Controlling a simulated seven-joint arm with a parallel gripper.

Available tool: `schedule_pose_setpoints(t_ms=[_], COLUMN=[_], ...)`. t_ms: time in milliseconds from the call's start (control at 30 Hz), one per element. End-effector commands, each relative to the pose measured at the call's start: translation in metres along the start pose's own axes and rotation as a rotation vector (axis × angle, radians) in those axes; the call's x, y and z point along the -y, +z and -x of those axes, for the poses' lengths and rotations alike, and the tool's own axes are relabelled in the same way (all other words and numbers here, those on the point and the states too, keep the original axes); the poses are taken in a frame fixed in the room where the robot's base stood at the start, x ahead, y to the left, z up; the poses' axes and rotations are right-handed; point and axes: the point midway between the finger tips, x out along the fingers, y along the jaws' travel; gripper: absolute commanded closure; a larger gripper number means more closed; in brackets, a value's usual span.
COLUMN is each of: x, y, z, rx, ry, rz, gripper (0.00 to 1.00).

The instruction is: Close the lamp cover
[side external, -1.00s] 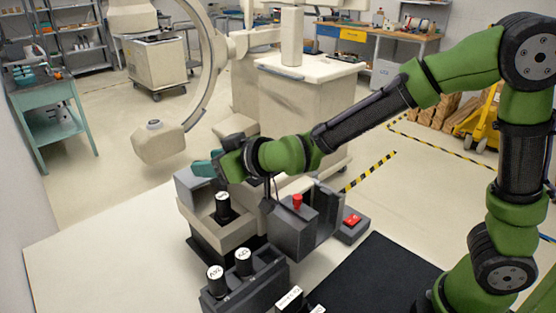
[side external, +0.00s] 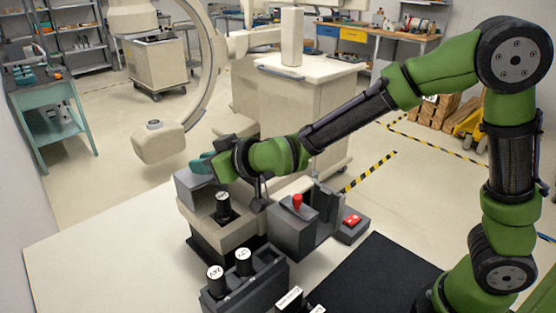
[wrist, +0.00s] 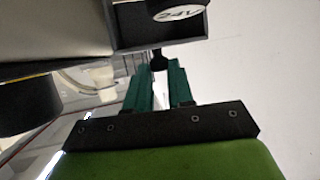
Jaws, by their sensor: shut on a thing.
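A beige housing (side external: 236,236) with a grey rim stands on the table, left of centre in the side view. A black cylinder with a white, marked top (side external: 223,203) stands upright in its open top. A grey panel (side external: 190,184) rises at its back left; it appears to be the lamp cover, standing open. My gripper (side external: 203,163) is at the top of that panel, its teal fingers partly hidden by my wrist. In the wrist view, my gripper (wrist: 160,76) is shut on a small black knob (wrist: 158,61) below a dark grey box (wrist: 172,39).
A grey box with a red knob (side external: 297,203) stands right of the housing, beside a red button (side external: 351,220). A dark block with two white-topped cylinders (side external: 244,262) is in front. A black mat (side external: 375,271) lies clear at right.

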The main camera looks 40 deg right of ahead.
Motion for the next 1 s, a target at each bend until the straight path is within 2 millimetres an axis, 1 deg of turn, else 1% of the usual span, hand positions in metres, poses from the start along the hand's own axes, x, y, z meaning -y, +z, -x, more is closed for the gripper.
schedule_pose_setpoints(t_ms=[167,267,400,500,600,933,967,1000], x=[0.002,0.007,0.016,0.021,0.023,0.024,0.024,0.024], y=[0.001,0.006,0.019,0.026,0.03,0.033,0.033,0.033], z=[0.004,0.019,0.05,0.067,0.076,0.079,0.079,0.079], rx=[0.0,-0.002,-0.002,-0.003,-0.003,0.001,0.001,0.001], ry=[-0.002,-0.005,-0.006,-0.005,-0.003,-0.003,-0.003,-0.003], rz=[0.001,0.001,-0.001,-0.002,0.001,0.0,0.0,0.001], gripper=[1.0,1.0,1.0,1.0,1.0,1.0,0.73,0.67])
